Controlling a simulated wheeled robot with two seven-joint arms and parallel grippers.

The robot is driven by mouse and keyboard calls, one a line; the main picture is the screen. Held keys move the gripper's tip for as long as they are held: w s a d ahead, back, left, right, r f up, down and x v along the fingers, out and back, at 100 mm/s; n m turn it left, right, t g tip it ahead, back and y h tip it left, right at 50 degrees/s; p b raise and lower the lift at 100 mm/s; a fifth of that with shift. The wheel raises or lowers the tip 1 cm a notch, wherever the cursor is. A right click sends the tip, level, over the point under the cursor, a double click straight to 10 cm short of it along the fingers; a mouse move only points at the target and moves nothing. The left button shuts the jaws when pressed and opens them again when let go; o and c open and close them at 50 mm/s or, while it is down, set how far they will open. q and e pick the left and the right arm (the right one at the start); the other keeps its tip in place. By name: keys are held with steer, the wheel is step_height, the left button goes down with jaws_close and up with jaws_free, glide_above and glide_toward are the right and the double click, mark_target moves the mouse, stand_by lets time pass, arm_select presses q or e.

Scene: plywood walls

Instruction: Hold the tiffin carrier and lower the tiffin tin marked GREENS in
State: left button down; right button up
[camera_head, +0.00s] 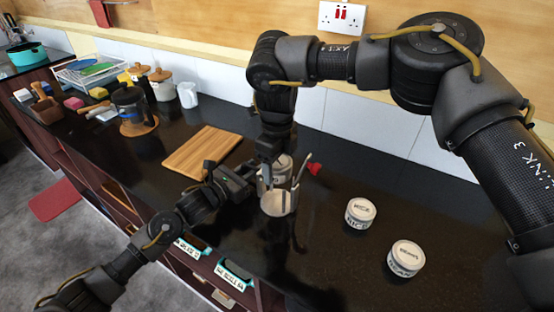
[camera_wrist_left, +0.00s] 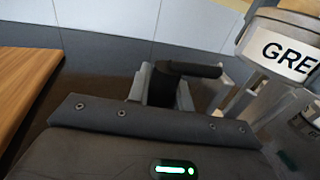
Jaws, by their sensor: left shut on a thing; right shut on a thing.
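The tiffin carrier (camera_head: 278,204) stands on the black counter, a pale metal holder with upright side strips. My left gripper (camera_head: 258,180) is shut on its left side; its fingers also show in the left wrist view (camera_wrist_left: 178,84). The white-and-grey tin marked GREENS (camera_wrist_left: 285,48) shows at the upper right there, reading "GRE", above the carrier's frame (camera_wrist_left: 262,100). My right gripper (camera_head: 270,152) comes down from above, shut on this tin, which in the head view (camera_head: 284,166) is partly hidden behind the gripper and carrier. Exact alignment with the carrier is unclear.
A tin marked RICE (camera_head: 360,213) and another lidded tin (camera_head: 405,258) stand to the right. A red-tipped piece (camera_head: 314,168) is beside the carrier. A wooden board (camera_head: 203,152) lies left. A coffee press, canisters and a white mug (camera_head: 187,95) stand farther left.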

mark_target(277, 201)
steer(key=shift+f, duration=5.05)
steer(key=o, duration=1.2)
steer(key=shift+r, duration=5)
arm_select(q)
steer(key=c, duration=1.2)
jaws_free()
steer(key=shift+o, duration=0.2)
